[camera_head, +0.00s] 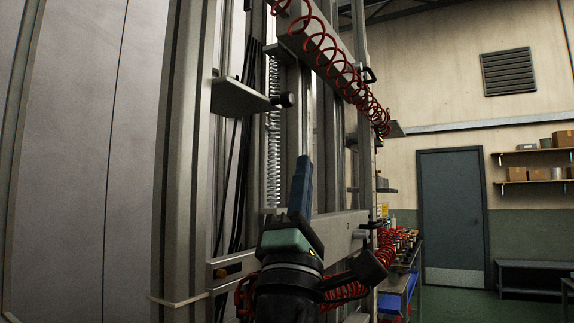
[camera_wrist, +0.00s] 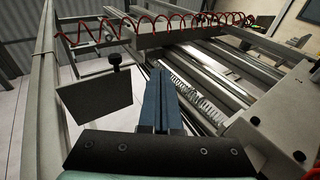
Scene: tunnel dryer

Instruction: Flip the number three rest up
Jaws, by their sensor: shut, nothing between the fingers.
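A grey plate-like rest (camera_head: 240,96) with a black knob (camera_head: 287,100) sticks out from the upright post of the steel frame in the head view. The same kind of plate (camera_wrist: 98,100) with its knob (camera_wrist: 113,58) shows left of my fingers in the wrist view. I see no number on it, so I cannot tell if it is number three. My gripper (camera_head: 304,160) is shut and empty, with its blue fingers pointing up, below and right of the plate in the picture. In the wrist view, the fingertips (camera_wrist: 158,68) appear beside the plate, apart from it.
A crossbeam (camera_head: 320,40) with a coiled red hose (camera_head: 345,72) runs above my gripper. A lower crossbeam (camera_head: 340,225) passes behind my gripper. A spring (camera_head: 273,135) stands between the posts. A bench (camera_head: 395,290) with red coils and a grey door (camera_head: 450,215) are to the right.

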